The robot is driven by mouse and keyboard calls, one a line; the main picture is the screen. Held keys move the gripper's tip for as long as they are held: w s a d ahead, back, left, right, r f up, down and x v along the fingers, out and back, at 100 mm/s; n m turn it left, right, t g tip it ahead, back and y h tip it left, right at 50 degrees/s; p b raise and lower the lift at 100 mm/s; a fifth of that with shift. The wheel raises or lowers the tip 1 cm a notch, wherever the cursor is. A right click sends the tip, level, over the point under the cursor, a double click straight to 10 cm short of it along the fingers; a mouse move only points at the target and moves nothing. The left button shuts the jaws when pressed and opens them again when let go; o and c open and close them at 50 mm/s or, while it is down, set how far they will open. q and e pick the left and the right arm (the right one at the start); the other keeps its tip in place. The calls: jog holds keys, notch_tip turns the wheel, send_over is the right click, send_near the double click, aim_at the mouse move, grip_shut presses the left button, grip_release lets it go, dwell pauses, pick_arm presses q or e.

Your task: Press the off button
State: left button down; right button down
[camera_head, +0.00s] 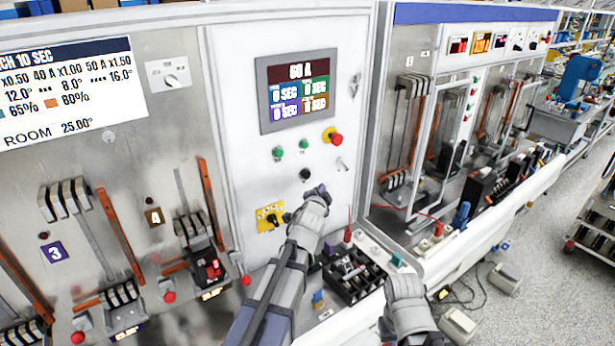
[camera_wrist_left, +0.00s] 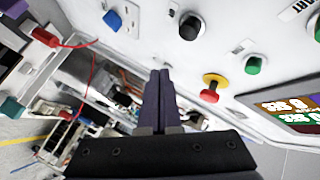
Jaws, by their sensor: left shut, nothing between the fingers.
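On the white control panel (camera_head: 345,95), below its screen, are two green buttons (camera_head: 278,153), a black button (camera_head: 305,174) and a red mushroom button (camera_head: 336,139) on a yellow collar. Their labels are too small to read, so I cannot tell which is marked off. My left gripper (camera_head: 321,190) is shut and empty, in front of the panel just below and right of the black button. In the left wrist view its fingers (camera_wrist_left: 165,73) point between the black button (camera_wrist_left: 190,27) and the red button (camera_wrist_left: 211,95), apparently touching neither. My right gripper (camera_head: 399,278) is low at right; its fingers are unclear.
A yellow plate with a black rotary switch (camera_head: 270,217) is left of my left gripper. A black parts tray (camera_head: 357,275) lies on the bench below. Breaker fixtures (camera_head: 200,225) stand at left, and a second test bay (camera_head: 410,120) is at right.

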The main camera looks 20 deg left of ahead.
pick_arm(q)
jog(key=shift+w+a, duration=0.75)
jog(key=shift+a, duration=0.25)
jog(key=shift+w+a, duration=0.75)
jog(key=shift+a, duration=0.25)
jog(key=shift+w, duration=0.1)
dwell(0.6)
jog(key=shift+w+a, duration=0.2)
jog(key=shift+a, duration=0.1)
jog(key=shift+w+a, duration=0.3)
jog(key=shift+a, duration=0.15)
dwell(0.8)
jog(key=shift+s+d, duration=0.6)
jog(key=shift+d, duration=0.15)
jog(key=shift+s+d, duration=0.8)
jog(key=shift+d, duration=0.2)
jog(key=shift+s+d, duration=0.75)
jog(key=shift+d, duration=0.25)
